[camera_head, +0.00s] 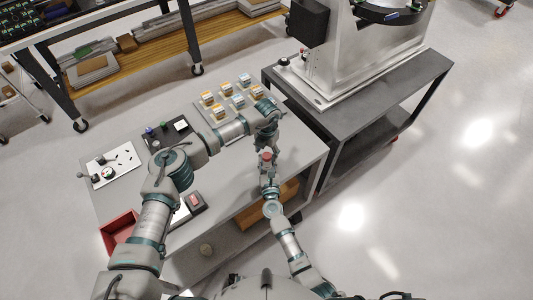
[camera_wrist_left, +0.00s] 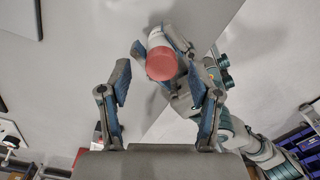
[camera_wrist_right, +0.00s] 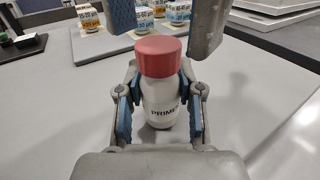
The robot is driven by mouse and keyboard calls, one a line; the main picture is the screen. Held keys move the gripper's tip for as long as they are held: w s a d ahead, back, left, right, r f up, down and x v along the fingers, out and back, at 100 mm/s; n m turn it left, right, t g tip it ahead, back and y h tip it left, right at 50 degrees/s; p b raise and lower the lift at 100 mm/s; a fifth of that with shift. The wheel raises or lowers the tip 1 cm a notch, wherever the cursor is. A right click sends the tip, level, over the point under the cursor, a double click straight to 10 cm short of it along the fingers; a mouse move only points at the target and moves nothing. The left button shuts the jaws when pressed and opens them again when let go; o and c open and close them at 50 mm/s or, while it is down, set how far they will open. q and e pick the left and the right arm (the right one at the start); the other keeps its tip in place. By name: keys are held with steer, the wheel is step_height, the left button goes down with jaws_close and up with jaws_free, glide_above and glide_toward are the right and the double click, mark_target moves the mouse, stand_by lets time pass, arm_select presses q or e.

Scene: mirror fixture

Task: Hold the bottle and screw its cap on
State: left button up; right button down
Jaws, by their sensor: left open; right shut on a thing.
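The white bottle (camera_wrist_right: 162,108), labelled PRIMER, stands upright between the fingers of my right gripper (camera_wrist_right: 160,92), which is shut on it. A red cap (camera_wrist_right: 158,56) sits on its top; I cannot tell how tightly. In the head view the red cap (camera_head: 266,157) shows above my right gripper (camera_head: 268,172). My left gripper (camera_head: 267,143) is above the bottle and points down. In the left wrist view, the open fingers of my left gripper (camera_wrist_left: 161,72) are spread on both sides of the cap (camera_wrist_left: 162,64), with gaps, not touching it.
A tray (camera_head: 205,110) with several small labelled boxes lies at the back of the table (camera_head: 235,165). A red bin (camera_head: 120,228) is at the front left corner. A dark cart (camera_head: 350,120) with a metal machine stands to the right. The table around the bottle is clear.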

arm_select(q)
step_height(320, 180, up, 10)
stand_by(0.3)
steer(key=shift+w, duration=0.1)
arm_select(e)
steer(key=c, duration=0.7)
jaws_free()
steer(key=shift+o, duration=0.2)
steer(key=s+d, duration=0.1)
steer(key=s, duration=1)
steer(key=shift+s+d, duration=0.2)
steer(key=shift+s, duration=0.2)
steer(key=shift+f, duration=0.15)
